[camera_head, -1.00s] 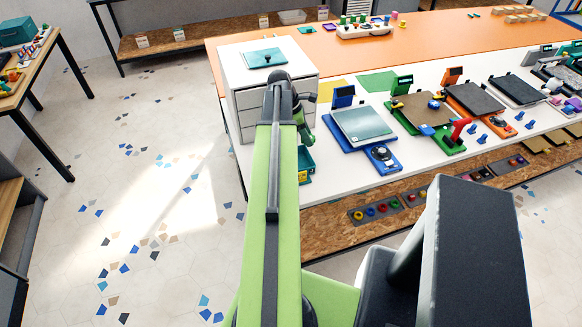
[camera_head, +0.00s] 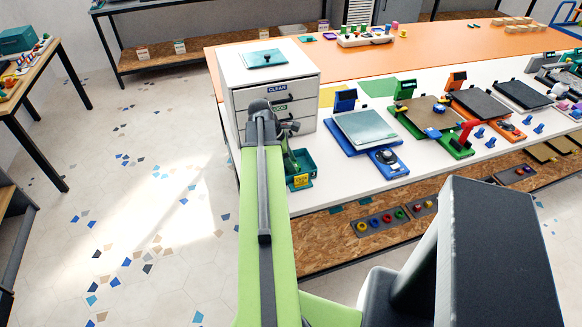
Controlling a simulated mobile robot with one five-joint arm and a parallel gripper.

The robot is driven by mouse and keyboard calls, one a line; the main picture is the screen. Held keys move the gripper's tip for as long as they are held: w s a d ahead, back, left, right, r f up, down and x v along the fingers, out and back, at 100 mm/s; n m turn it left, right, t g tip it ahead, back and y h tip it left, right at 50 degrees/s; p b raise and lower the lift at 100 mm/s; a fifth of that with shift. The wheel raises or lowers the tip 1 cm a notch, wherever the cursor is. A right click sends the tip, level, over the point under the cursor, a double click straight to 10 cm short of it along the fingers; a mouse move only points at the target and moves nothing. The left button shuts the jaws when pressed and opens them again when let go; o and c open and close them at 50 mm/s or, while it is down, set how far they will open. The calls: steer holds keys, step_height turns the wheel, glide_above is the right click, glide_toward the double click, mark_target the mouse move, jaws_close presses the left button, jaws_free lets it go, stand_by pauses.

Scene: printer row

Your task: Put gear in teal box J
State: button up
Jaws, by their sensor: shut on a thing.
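The teal box (camera_head: 302,168), with a yellow label on its front, stands at the near left edge of the white worktop. The label's letter is too small to read. My gripper (camera_head: 289,129) is at the end of my green arm, just above and behind the box's left side in the picture. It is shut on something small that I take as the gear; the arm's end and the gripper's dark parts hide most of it. The fingertips are not clearly seen.
A white drawer cabinet (camera_head: 300,88) stands close behind my gripper, with a teal plate (camera_head: 264,58) on top. A blue press with a glass plate (camera_head: 364,127) is right of the box. Below the worktop is a chipboard shelf (camera_head: 330,250) with coloured rings. Floor is free at left.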

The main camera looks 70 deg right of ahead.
steer(key=shift+f, duration=0.2)
steer(key=o, duration=1)
steer(key=shift+r, duration=0.1)
steer(key=shift+r, duration=0.1)
steer(key=shift+r, duration=0.3)
steer(key=p+v, duration=1.1)
steer(key=shift+r, duration=0.25)
steer(key=shift+w+a, duration=0.1)
steer(key=shift+w, duration=0.05)
